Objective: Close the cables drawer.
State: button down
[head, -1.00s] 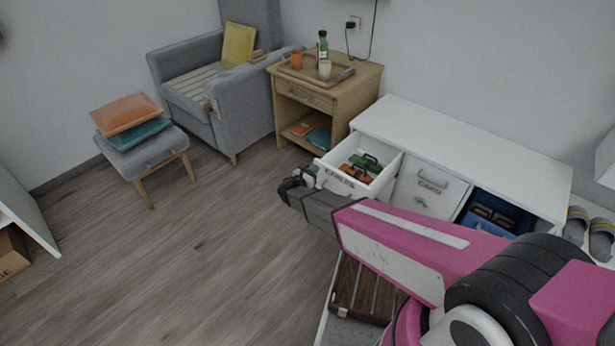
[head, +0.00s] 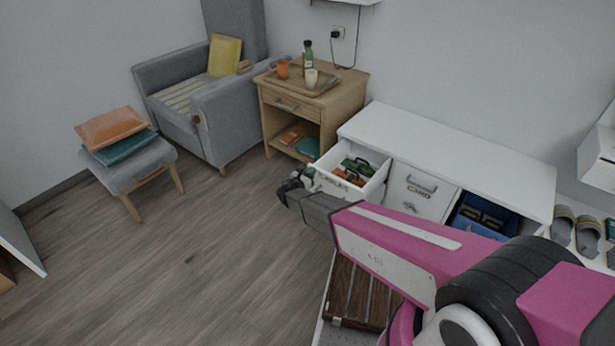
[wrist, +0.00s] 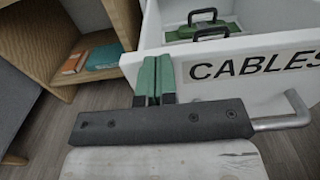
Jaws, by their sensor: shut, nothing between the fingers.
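The cables drawer (head: 350,188) is pulled open at the left end of the white cabinet, its front marked CABLES. Its labelled front also fills the upper right of the wrist view (wrist: 225,88), with a metal bar handle (wrist: 285,120) below the label. Green and dark items with black handles lie inside. My gripper (wrist: 153,78) is shut and empty, its green fingers together before the left end of the drawer front. I cannot tell whether they touch it. In the head view my gripper (head: 286,186) is just left of the drawer front, partly covering it.
A closed drawer marked CARD (head: 420,190) and an open compartment with a blue bin (head: 480,222) are to the right. A wooden nightstand (head: 345,105) with a tray stands behind left. A grey armchair (head: 235,125) and stool (head: 150,165) are farther left. Floor left of my arm is clear.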

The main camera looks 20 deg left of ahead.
aim_at(325, 161)
jog(key=x, duration=2.4)
jog(key=shift+s, duration=0.1)
jog(key=v, duration=1.3)
jog(key=shift+s+a, duration=0.15)
jog(key=shift+s, duration=0.15)
jog(key=s+d, duration=0.3)
jog(key=d, duration=0.5)
jog(key=s+d, duration=0.4)
jog(key=d, duration=0.3)
jog(key=x, duration=1.4)
jog(key=shift+f, duration=0.35)
jog(key=shift+w+d, duration=0.1)
jog(key=shift+w, duration=0.05)
